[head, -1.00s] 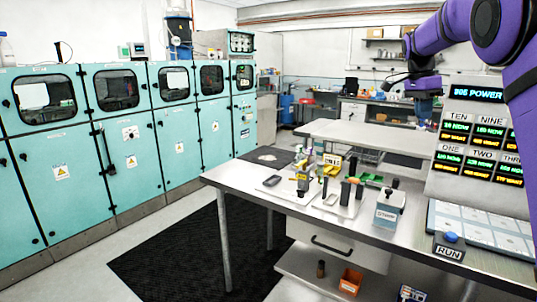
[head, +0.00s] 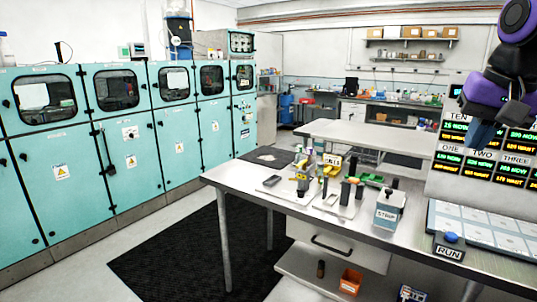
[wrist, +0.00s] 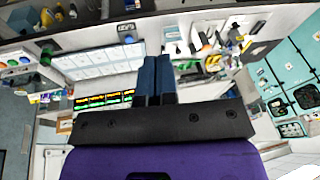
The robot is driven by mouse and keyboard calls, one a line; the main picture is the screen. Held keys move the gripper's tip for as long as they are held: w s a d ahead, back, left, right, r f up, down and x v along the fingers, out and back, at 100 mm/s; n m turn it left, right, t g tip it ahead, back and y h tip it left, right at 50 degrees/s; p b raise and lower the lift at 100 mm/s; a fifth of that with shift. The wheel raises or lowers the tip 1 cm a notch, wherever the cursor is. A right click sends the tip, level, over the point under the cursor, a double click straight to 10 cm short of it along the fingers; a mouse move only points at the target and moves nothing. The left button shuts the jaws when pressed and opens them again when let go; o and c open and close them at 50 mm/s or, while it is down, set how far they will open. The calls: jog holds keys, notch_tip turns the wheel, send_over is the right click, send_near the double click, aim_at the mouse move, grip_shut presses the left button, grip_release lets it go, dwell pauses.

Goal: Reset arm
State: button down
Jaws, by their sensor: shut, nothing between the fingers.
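My purple arm is at the upper right of the head view. The fingers are in the air and touch nothing that I can see.
A steel bench (head: 235,182) carries several tools, a box labelled STRIP (head: 388,217), a RUN button (head: 450,245) and a white gridded tray (head: 485,230). An orange bin (head: 350,281) sits on the lower shelf. Teal cabinets (head: 130,150) line the left. Floor is clear between.

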jog(key=s+a+f+n+t, duration=0.1)
jog(key=s+a+f+n, duration=0.1)
jog(key=s, duration=0.4)
jog(key=s+a+f+n, duration=0.1)
jog(key=s+f+n, duration=0.2)
jog(key=s+f, duration=0.2)
jog(key=shift+s+a+f+t, duration=0.15)
jog(key=shift+s+a+t, duration=0.25)
jog(key=shift+s, duration=0.1)
